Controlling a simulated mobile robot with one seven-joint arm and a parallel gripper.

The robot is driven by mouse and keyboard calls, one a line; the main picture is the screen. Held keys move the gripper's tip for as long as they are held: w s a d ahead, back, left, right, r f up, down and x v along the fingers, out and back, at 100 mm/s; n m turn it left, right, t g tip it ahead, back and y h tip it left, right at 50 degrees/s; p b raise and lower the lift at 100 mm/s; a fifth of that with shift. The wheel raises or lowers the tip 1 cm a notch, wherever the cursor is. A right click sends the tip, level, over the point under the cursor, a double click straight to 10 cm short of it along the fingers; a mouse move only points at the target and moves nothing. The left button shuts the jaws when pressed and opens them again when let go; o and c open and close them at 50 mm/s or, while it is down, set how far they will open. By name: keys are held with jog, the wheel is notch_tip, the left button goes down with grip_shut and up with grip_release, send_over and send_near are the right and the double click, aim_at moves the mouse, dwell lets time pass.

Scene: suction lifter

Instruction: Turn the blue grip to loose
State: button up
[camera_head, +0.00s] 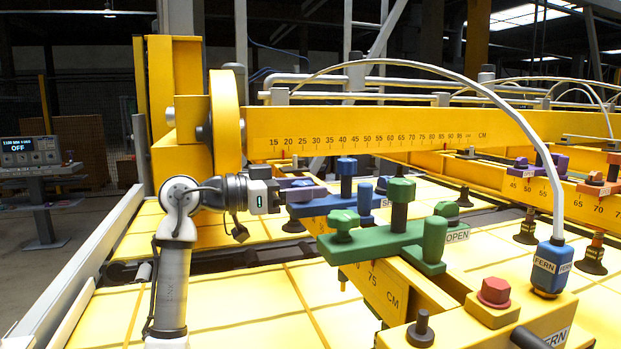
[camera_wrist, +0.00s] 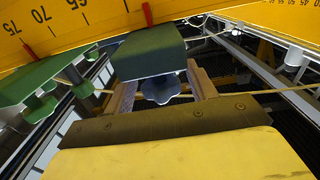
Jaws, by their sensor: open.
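A blue carriage (camera_head: 330,204) sits on the yellow beam in the head view, just right of my gripper (camera_head: 277,191). It carries a tall blue knob (camera_head: 347,166), and a blue cylinder (camera_head: 364,200) stands at its right. A label beside it is partly hidden by the green carriage.
A green carriage (camera_head: 370,238) with a label reading OPEN stands in front and to the right. A red button (camera_head: 494,291) and a blue FERN block (camera_head: 551,267) with a hose are nearer right.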

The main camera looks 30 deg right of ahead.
jog(key=shift+s+d, duration=0.1)
jog(key=shift+d, duration=0.55)
jog(key=c, duration=1)
